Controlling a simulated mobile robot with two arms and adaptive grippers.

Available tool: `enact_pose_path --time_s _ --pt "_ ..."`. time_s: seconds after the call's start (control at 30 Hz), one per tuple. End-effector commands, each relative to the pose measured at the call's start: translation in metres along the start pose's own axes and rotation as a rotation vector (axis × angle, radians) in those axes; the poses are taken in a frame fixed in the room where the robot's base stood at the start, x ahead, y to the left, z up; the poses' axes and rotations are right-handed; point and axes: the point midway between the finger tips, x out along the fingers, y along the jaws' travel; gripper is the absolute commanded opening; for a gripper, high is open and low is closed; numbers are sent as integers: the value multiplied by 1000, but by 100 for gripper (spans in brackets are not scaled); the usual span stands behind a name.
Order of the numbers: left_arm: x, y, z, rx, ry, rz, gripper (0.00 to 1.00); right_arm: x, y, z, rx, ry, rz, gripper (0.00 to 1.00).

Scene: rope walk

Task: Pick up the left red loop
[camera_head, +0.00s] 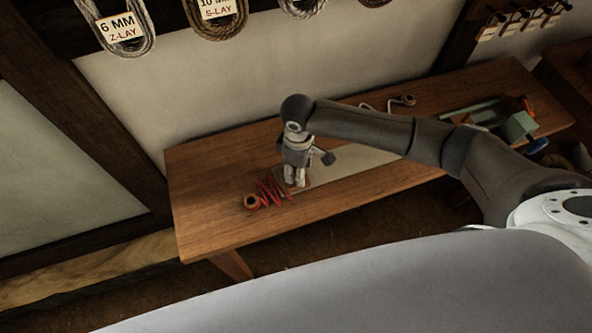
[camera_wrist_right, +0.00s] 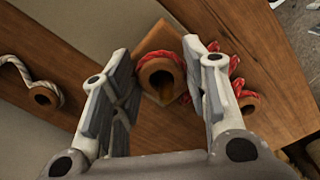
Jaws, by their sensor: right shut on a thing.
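Two red rope loops, each around a brown ring, are on the wooden table. One loop (camera_wrist_right: 160,72) is between the fingers of my right gripper (camera_head: 294,184), which is shut on it; in the head view the gripper mostly hides this loop. It shows left of the other in the wrist view (camera_wrist_right: 158,66). The other red loop (camera_head: 251,201) lies free, left of the gripper in the head view and right of it in the wrist view (camera_wrist_right: 246,102). Zigzag red rope (camera_head: 271,192) runs between them. My left gripper is not in view.
A white rope with a brown ring (camera_head: 408,100) lies farther back on the table (camera_head: 215,170). A pale strip (camera_head: 350,163) runs along the tabletop. A green tool (camera_head: 518,126) stands at the right end. Rope coils (camera_head: 125,28) hang on the wall. The table's left end is clear.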

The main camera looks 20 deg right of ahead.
Motion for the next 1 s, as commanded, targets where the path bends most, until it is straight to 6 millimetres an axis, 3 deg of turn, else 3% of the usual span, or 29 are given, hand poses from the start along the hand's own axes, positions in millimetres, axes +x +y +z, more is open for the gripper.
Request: enact_pose_path --time_s 0.37,0.57,0.77,1.0 --pt "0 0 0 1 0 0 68 -3 0 0 0 1 1 29" --pt "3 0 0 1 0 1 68 -20 1 -1 0 3 2 29" --pt "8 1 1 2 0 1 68 -58 1 -1 -2 5 3 29" --pt "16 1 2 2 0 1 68 -129 2 -2 -2 7 6 29"
